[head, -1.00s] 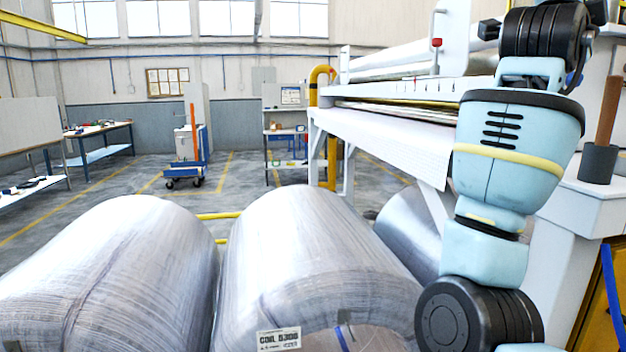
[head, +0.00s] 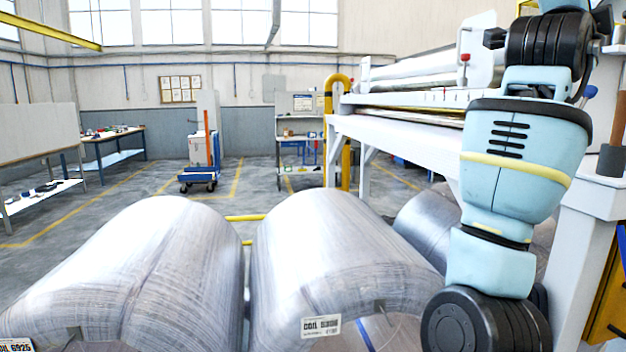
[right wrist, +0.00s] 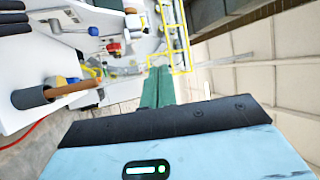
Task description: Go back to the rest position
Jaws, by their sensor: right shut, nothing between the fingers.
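My right arm (head: 522,150) is raised, folded and upright at the right of the head view. Its gripper lies outside that view. In the right wrist view my right gripper (right wrist: 158,72) shows its green fingers together, with nothing held between them. The fingers point into open air, apart from the machine and its fittings. My left arm and left gripper are not in view.
Large wrapped coils (head: 135,265) (head: 335,255) lie low in front, with another (head: 425,222) behind my arm. A white roller machine (head: 400,130) stands at right. A wooden-handled tool in a dark cup (right wrist: 35,97) is beside the arm. Open floor (head: 120,195) lies beyond.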

